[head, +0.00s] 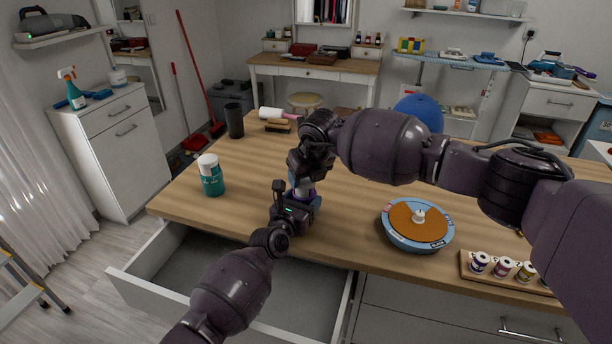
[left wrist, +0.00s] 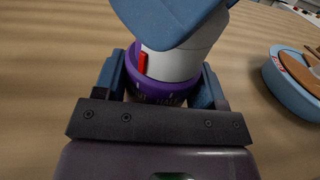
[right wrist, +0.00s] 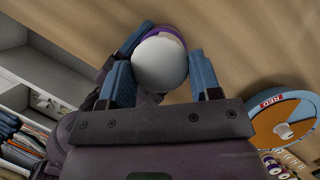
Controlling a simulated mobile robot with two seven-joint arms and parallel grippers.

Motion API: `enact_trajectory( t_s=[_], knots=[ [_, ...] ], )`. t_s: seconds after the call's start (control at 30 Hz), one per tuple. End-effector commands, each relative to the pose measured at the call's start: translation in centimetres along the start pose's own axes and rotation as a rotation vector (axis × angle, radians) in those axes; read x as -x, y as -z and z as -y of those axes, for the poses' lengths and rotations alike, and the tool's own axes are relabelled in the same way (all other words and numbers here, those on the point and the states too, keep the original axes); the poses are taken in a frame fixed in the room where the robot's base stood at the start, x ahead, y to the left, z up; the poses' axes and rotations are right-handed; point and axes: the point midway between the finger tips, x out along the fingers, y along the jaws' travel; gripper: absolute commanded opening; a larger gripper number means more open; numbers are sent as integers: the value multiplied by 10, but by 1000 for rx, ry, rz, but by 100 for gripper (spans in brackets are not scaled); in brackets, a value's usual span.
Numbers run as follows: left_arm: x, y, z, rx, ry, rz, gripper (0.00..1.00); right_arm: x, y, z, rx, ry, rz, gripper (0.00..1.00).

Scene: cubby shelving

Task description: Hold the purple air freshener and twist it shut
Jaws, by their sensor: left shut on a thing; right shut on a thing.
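The purple air freshener (head: 305,192) stands upright on the wooden table, mostly hidden between my grippers in the head view. In the left wrist view its purple body (left wrist: 152,88) sits between the blue fingers of my left gripper (head: 299,199), shut on it low down. A white upper part (left wrist: 176,65) with a red mark (left wrist: 142,63) is above the purple. My right gripper (head: 304,176) is over it and shut on the upper part. In the right wrist view the rounded white top (right wrist: 160,64) lies between its fingers, with purple beyond it.
A teal bottle with a white cap (head: 211,178) and a black cup (head: 234,121) stand to the left. A blue and orange round timer-like disc (head: 417,241) and a wooden rack of small bottles (head: 468,276) are to the right. An open drawer (head: 147,295) juts out in front.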

Motion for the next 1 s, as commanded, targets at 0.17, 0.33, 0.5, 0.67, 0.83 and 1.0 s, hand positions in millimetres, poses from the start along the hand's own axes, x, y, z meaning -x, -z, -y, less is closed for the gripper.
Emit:
enact_trajectory(
  t_s=[0.17, 0.33, 0.5, 0.67, 0.83, 1.0],
  knots=[
    [0, 0, 0, 0, -1, -1, 37, 0, 0, 0, 0, -1, 0, 82],
    [0, 0, 0, 0, 0, -1, 37, 0, 0, 0, 0, -1, 0, 84],
    [0, 0, 0, 0, 0, -1, 37, 2, 0, 0, 1, -1, 1, 84],
    [0, 0, 0, 0, 0, -1, 37, 17, -1, 0, 2, -1, 2, 84],
    [0, 0, 0, 0, 0, -1, 37, 48, -1, 0, 2, 0, 4, 84],
    [0, 0, 0, 0, 0, -1, 37, 81, -1, 1, 1, 0, 3, 84]
  ],
)
